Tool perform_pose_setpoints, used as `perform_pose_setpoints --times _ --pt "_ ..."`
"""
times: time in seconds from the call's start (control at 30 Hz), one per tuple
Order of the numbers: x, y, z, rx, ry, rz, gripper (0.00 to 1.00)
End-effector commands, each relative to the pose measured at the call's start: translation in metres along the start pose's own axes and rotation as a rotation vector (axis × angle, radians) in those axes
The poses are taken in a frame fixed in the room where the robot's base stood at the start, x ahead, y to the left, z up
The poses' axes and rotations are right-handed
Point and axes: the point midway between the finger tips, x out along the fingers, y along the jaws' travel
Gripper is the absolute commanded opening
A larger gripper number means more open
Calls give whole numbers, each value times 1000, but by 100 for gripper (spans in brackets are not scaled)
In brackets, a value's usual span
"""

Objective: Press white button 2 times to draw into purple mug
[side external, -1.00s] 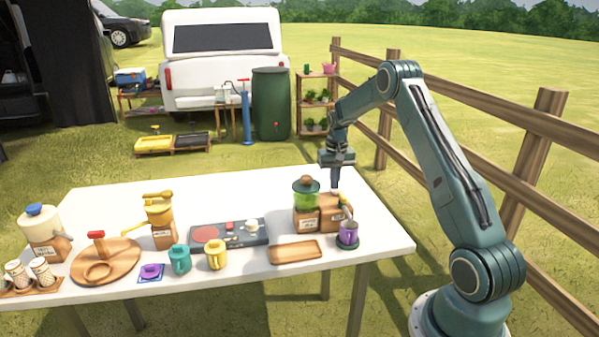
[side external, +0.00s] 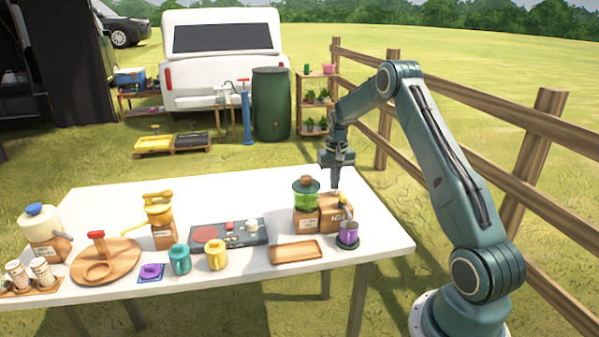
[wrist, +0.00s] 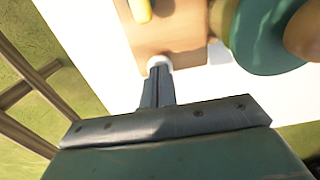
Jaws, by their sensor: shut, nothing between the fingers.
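The purple mug (side external: 348,235) stands upright on a dark round base at the front right of the wooden dispenser (side external: 333,215). The white button (wrist: 158,62) is on top of the dispenser's wooden body in the wrist view. My gripper (side external: 336,187) is shut and empty, pointing down over the back of the dispenser. In the wrist view its fingertips (wrist: 160,72) are right at the white button and partly cover it; I cannot tell how far the button is pressed in.
A wooden tray (side external: 296,252) lies in front. Teal and yellow mugs (side external: 217,256) stand farther left. A wooden fence (side external: 515,190) runs behind the arm.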

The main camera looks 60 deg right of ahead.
Motion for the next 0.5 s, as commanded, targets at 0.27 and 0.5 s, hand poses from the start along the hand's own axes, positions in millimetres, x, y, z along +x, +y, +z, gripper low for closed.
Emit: perform_pose_setpoints --times 0.27,0.5 --pt "-12 0 0 0 2 0 0" --pt "-16 0 0 0 1 0 0"
